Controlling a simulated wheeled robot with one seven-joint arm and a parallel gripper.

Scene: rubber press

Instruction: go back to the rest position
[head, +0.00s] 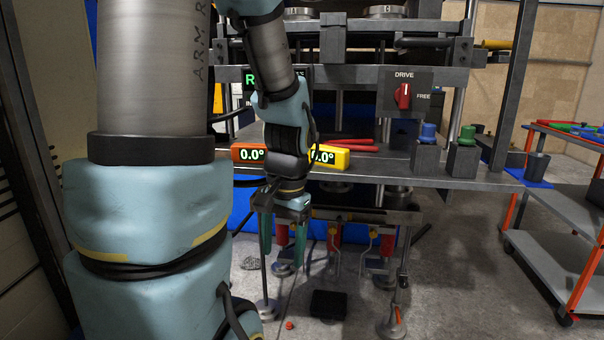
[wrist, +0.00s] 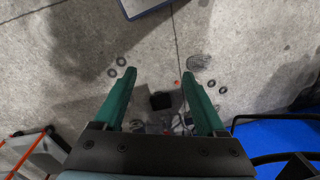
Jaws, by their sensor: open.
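My gripper (wrist: 162,105) is open and empty, with its two green fingers spread apart in the wrist view. They point down over the concrete floor (wrist: 180,45). In the head view my gripper (head: 284,246) hangs in front of the press's front shelf, its green fingers below the shelf edge. No object shows between the fingertips except floor and a dark block far below.
The press shelf (head: 410,180) holds orange and yellow 0.0° displays, red-handled tools and blue and green knobbed blocks. A black block (head: 328,304) and a small red piece (head: 289,325) lie on the floor. A cart (head: 560,240) stands at right.

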